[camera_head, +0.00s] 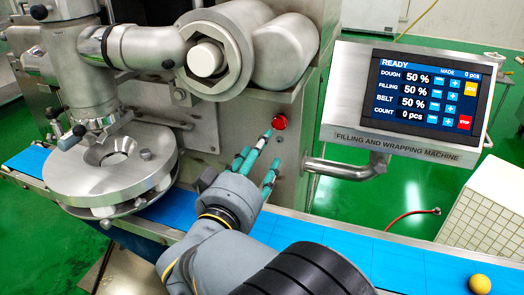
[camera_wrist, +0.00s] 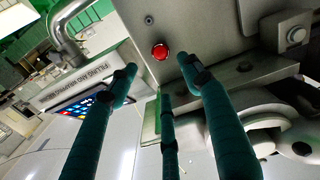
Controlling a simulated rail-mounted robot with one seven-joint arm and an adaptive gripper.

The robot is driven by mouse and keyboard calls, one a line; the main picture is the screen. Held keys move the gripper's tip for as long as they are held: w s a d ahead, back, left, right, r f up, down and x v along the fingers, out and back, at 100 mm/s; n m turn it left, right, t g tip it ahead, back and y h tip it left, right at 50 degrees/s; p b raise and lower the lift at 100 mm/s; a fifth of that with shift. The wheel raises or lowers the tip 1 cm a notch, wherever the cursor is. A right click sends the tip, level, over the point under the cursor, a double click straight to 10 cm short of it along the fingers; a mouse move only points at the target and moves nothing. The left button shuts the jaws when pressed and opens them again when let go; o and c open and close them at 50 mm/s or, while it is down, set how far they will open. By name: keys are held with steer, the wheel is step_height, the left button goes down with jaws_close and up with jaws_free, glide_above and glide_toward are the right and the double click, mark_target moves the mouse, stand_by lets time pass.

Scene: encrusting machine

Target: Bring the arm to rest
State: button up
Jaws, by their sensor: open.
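My gripper (camera_head: 268,156) is in front of the steel machine body (camera_head: 205,128), above the blue belt. Its teal fingers are spread open with nothing between them. In the wrist view, my gripper's fingers (camera_wrist: 158,85) reach toward the machine face, and a red button (camera_wrist: 160,51) shows beyond the gap between them. In the head view the same red button (camera_head: 279,122) is just right of and above the fingertips. I cannot tell whether a fingertip touches the machine. My arm comes up from the lower right of the head view.
The touch panel (camera_head: 423,96) reads READY, on a bracket at right. A round steel turntable (camera_head: 75,178) stands at left. The blue belt (camera_head: 400,262) runs below my arm, with a yellow ball (camera_head: 479,284) at its right end. A white tiled box (camera_head: 487,222) is at right.

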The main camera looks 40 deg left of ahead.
mark_target(278, 125)
steer(key=shift+w, duration=0.1)
steer(key=x, duration=1.1)
steer(key=shift+w+a, duration=0.2)
steer(key=shift+w, duration=0.15)
